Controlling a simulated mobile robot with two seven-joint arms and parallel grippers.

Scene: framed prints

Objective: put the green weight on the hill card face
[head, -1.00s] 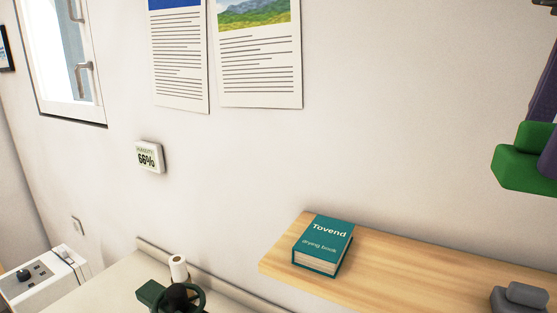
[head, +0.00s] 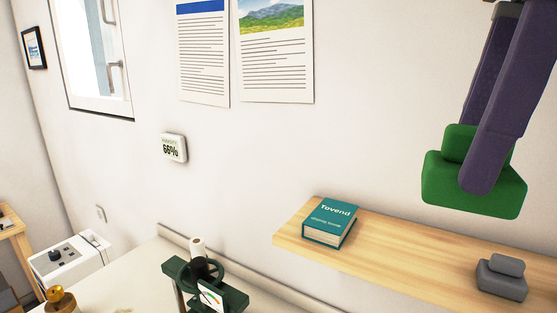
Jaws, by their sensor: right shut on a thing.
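The green weight (head: 440,185) is a stepped block held in the air at the upper right of the head view. My right gripper (head: 485,165) has purple fingers shut on its upper, narrower part. The weight hangs above the wooden shelf, apart from it. The hill card (head: 275,60) is a sheet on the wall with a picture of green hills above lines of text; its top is cut off by the frame. It is up and to the left of the weight. My left gripper is not in view.
A wooden shelf (head: 390,258) carries a teal book (head: 330,222) and a grey stepped weight (head: 502,278). A blue-topped sheet (head: 203,60) hangs beside the hill card. A humidity display (head: 174,148) is lower left. A dark green press (head: 205,283) stands on the bench below.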

